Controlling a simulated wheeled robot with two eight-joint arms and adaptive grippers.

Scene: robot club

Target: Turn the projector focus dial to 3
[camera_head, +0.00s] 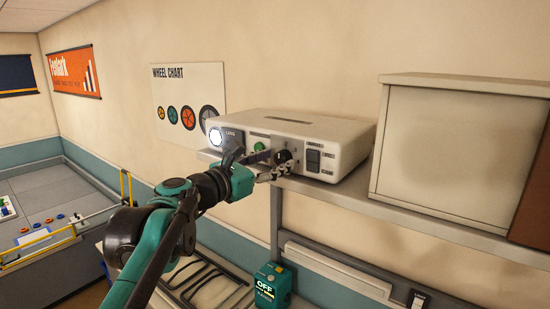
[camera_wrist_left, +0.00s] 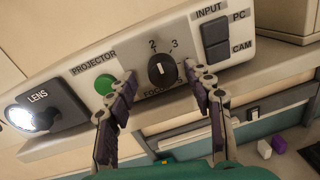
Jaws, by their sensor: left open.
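The white projector (camera_head: 325,135) stands on a wall shelf. Its black focus dial (camera_wrist_left: 162,70) is on the front face in the left wrist view, with a white pointer mark directed roughly upward. Numbers 2 and 3 show above the dial; the label below is partly hidden. I cannot tell exactly which number the mark meets. My left gripper (camera_head: 277,164) is open at the projector's front. In the left wrist view its fingers (camera_wrist_left: 162,84) stand on either side of the dial, with visible gaps. My right gripper is not in view.
Left of the dial are a green button (camera_wrist_left: 105,84) and the glowing lens (camera_wrist_left: 43,120). Right of it are the input switches (camera_wrist_left: 216,40). The shelf (camera_head: 440,220) also holds a pale box (camera_head: 440,145).

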